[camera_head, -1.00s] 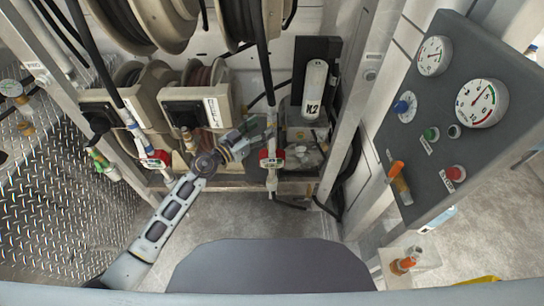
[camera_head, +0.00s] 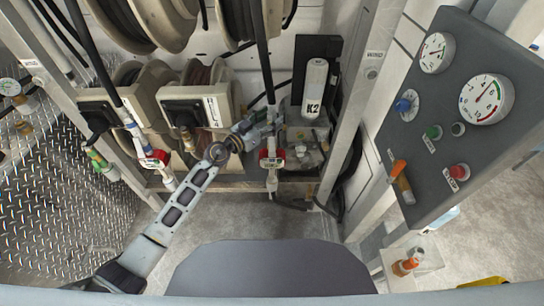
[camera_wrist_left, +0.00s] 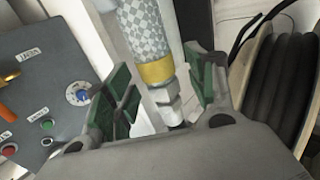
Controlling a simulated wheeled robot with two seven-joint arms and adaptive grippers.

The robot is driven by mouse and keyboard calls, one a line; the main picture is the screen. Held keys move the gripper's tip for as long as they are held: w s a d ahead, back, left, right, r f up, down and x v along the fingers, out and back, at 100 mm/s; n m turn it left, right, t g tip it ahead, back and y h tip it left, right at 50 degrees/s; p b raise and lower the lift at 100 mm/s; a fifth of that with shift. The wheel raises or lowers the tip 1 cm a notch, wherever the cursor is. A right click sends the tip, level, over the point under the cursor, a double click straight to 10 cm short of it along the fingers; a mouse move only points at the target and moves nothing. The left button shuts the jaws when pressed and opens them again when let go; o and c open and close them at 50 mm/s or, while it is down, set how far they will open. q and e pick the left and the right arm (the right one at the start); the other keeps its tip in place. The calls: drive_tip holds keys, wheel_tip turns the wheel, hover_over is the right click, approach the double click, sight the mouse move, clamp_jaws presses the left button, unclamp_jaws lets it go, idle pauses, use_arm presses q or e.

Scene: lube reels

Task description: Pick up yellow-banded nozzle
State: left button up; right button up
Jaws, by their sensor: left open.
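The yellow-banded nozzle (camera_wrist_left: 155,72) shows in the left wrist view as a grey checkered sleeve with a yellow band and a metal hex fitting below it. It lies between the green-padded fingers of my left gripper (camera_wrist_left: 163,88), which are open with gaps on both sides. In the head view my left gripper (camera_head: 264,122) is at the hanging hose line in the middle, just above a red-handled valve (camera_head: 271,162). The yellow band is too small or hidden to make out there. My right gripper is not in view.
A second hose line with a red valve (camera_head: 155,159) hangs to the left. Hose reels (camera_head: 203,80) stand behind. A K2 canister (camera_head: 314,88) is right of the gripper. A frame post (camera_head: 352,110) and a gauge panel (camera_head: 440,120) stand further right.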

use_arm(q)
clamp_jaws()
idle(0.4)
drive_tip(key=shift+r, duration=0.1)
